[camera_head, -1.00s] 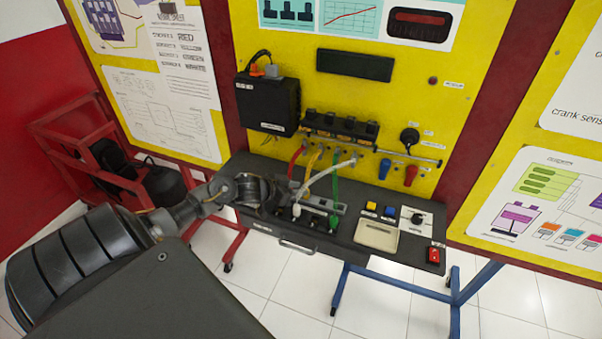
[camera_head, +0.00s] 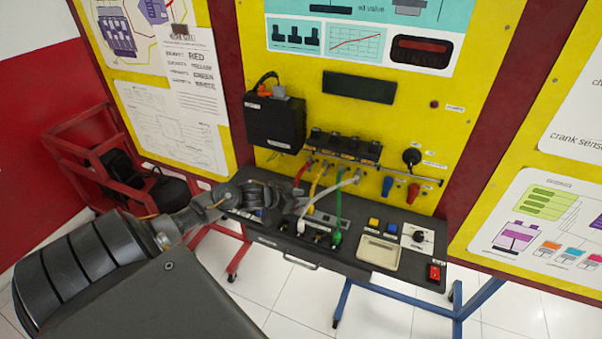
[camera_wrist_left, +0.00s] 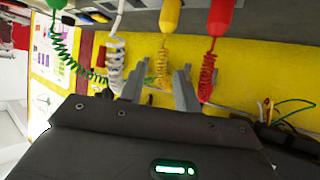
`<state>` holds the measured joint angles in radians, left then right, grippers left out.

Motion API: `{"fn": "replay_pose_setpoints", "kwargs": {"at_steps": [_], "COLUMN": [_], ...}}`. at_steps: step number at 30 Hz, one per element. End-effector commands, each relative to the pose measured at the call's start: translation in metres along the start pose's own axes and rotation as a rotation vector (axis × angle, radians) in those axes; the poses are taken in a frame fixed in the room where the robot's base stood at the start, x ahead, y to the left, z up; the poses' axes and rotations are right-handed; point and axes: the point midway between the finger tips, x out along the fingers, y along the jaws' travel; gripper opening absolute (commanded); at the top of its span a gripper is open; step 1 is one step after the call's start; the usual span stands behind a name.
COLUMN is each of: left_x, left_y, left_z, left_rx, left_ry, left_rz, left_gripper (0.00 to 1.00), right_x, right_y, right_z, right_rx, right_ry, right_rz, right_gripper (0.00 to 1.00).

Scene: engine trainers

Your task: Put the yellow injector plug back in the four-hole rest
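The yellow injector plug (camera_wrist_left: 171,16) shows at the top of the left wrist view, with its coiled yellow cord (camera_wrist_left: 162,62) below it. The red plug (camera_wrist_left: 220,16) is to its right, the white plug (camera_wrist_left: 119,6) and green plug (camera_wrist_left: 57,3) to its left. My left gripper (camera_wrist_left: 158,82) is open, its two grey fingers apart, with the yellow cord showing between them; I see no contact. In the head view this gripper (camera_head: 290,199) is above the bench's left part, hiding the yellow plug. The four-hole rest is not clearly discernible. My right gripper is out of view.
The dark bench (camera_head: 380,262) carries a cream tray (camera_head: 379,252), knobs and a red switch (camera_head: 434,273). A black box (camera_head: 275,122) and the injector rail (camera_head: 343,148) are on the yellow panel. Several cords hang close around my left gripper.

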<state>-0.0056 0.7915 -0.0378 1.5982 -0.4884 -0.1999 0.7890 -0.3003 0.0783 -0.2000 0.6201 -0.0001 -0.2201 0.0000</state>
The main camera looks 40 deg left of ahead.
Motion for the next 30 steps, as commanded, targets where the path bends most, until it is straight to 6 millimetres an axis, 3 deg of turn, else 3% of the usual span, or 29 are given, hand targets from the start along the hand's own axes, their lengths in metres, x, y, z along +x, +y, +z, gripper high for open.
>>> {"fn": "replay_pose_setpoints", "kwargs": {"at_steps": [6, 12, 23, 30], "left_x": [0.0, 0.0, -0.005, -0.044], "left_y": [0.0, 0.0, 0.0, 0.0], "left_z": [0.0, 0.0, 0.002, 0.005], "left_rx": [0.0, 0.0, 0.001, 0.005], "left_ry": [-0.001, -0.001, -0.002, -0.005], "left_rz": [0.0, 0.0, -0.001, 0.0], "left_gripper": [0.32, 0.58, 0.58, 0.58], "right_x": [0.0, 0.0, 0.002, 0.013], "right_y": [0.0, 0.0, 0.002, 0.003], "right_z": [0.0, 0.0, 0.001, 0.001], "right_rx": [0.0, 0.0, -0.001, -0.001], "right_ry": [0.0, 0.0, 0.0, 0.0], "right_rz": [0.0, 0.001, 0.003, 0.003], "right_gripper": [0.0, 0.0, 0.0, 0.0]}}
